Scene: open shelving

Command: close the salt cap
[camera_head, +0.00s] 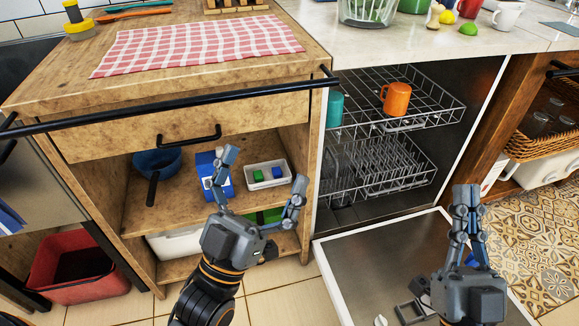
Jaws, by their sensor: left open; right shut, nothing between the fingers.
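A blue box with a white label, likely the salt (208,171), stands upright on the open shelf under the drawer. Its cap is too small to make out, and part of the box is hidden behind a finger of my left gripper. My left gripper (262,170) is open in front of the shelf, its left finger at the box and its right finger to the right of it. I cannot tell whether the finger touches the box. My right gripper (467,192) is shut and empty, above the open dishwasher door.
On the same shelf are a blue pan (157,162) at left and a white tray (267,184) with small green and blue items at right. The drawer handle (189,137) and long black rail (180,103) jut out above. The dishwasher door (345,262) lies open at right.

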